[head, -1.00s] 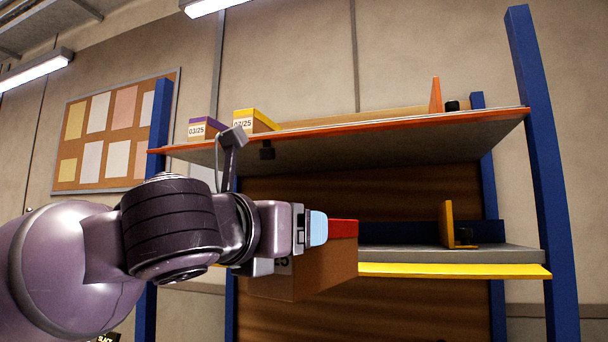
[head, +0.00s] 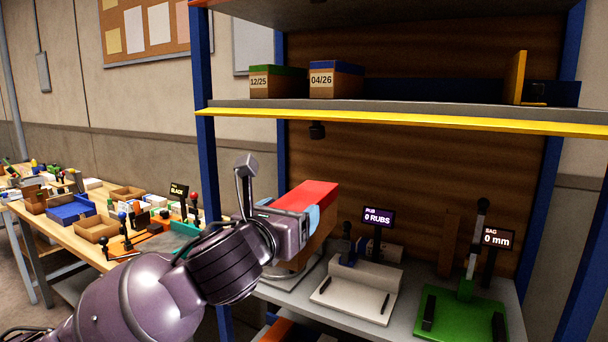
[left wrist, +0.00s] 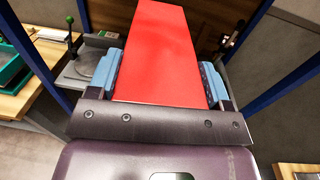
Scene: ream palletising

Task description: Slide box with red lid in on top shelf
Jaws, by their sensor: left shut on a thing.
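The box with the red lid (head: 307,196) is held in my left gripper (head: 300,222), in front of the rack and above its lower shelf in the head view. In the left wrist view the red lid (left wrist: 158,50) lies between the two blue finger pads of the gripper (left wrist: 160,85), which grip the box's sides. The top shelf is mostly out of the head view; only its grey underside (head: 400,12) shows at the upper edge. My right gripper is not in view.
The middle shelf, with a yellow front edge (head: 420,122), carries a green-lidded box (head: 277,82), a blue-lidded box (head: 336,80) and a yellow upright divider (head: 516,78). Below stand a white device (head: 355,290) and a green device (head: 460,318). A cluttered workbench (head: 85,235) is at left.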

